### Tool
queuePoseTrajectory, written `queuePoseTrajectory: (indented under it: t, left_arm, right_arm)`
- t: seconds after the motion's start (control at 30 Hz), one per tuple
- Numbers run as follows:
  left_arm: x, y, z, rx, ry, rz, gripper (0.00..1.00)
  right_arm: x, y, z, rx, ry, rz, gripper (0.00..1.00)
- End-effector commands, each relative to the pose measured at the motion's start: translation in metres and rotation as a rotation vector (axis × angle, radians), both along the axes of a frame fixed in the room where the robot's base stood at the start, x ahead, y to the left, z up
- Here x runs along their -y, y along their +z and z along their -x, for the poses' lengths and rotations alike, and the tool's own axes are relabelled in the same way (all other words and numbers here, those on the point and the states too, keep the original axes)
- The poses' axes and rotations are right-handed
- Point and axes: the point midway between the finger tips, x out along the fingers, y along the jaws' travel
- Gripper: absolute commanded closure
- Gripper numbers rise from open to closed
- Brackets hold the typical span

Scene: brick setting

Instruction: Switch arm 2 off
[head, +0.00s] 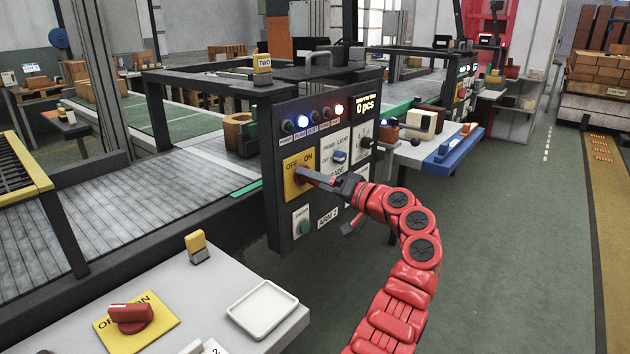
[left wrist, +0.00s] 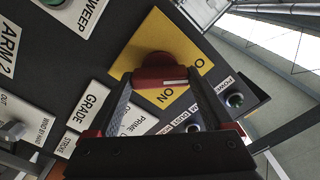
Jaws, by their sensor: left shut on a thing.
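The arm 2 control panel (head: 285,232), dark with an "ARM 2" label, stands upright in the middle of the head view. Its yellow OFF/ON plate (head: 292,187) carries a red rotary knob, mostly hidden there by my gripper. In the left wrist view the red knob (left wrist: 160,70) sits between my fingers in front of the yellow plate (left wrist: 143,50), with a white mark on its near edge. My left gripper (head: 305,175) is shut on this knob. I cannot tell for certain which word the mark points to. My right gripper is not in view.
A bench in front holds another red knob (head: 131,315) on a yellow OFF/ON plate, a white tray (head: 262,309) and a yellow-topped block (head: 196,246). Open floor lies to the right.

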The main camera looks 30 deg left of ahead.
Motion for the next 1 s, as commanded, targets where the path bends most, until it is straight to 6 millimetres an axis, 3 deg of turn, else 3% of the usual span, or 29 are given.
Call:
queuePoseTrajectory:
  t: [0.07, 0.1, 0.17, 0.43, 0.57, 1.0]
  left_arm:
    - [0.001, -0.003, 0.0, -0.001, 0.001, 0.006, 0.71]
    - [0.001, -0.003, 0.0, -0.001, 0.001, 0.005, 0.08]
    - [0.001, -0.002, 0.0, -0.001, 0.0, 0.004, 0.0]
    - [0.003, -0.001, 0.0, -0.001, -0.001, 0.002, 0.0]
    - [0.017, 0.001, 0.0, -0.001, -0.004, 0.0, 0.0]
    - [0.128, 0.001, 0.009, -0.001, -0.005, 0.002, 0.0]
  right_arm:
    - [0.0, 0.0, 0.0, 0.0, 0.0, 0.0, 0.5]
    - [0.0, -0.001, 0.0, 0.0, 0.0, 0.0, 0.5]
    - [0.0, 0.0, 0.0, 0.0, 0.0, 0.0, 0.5]
    - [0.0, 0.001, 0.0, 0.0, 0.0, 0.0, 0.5]
    - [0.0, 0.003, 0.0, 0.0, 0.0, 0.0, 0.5]
    - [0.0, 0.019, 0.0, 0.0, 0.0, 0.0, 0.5]
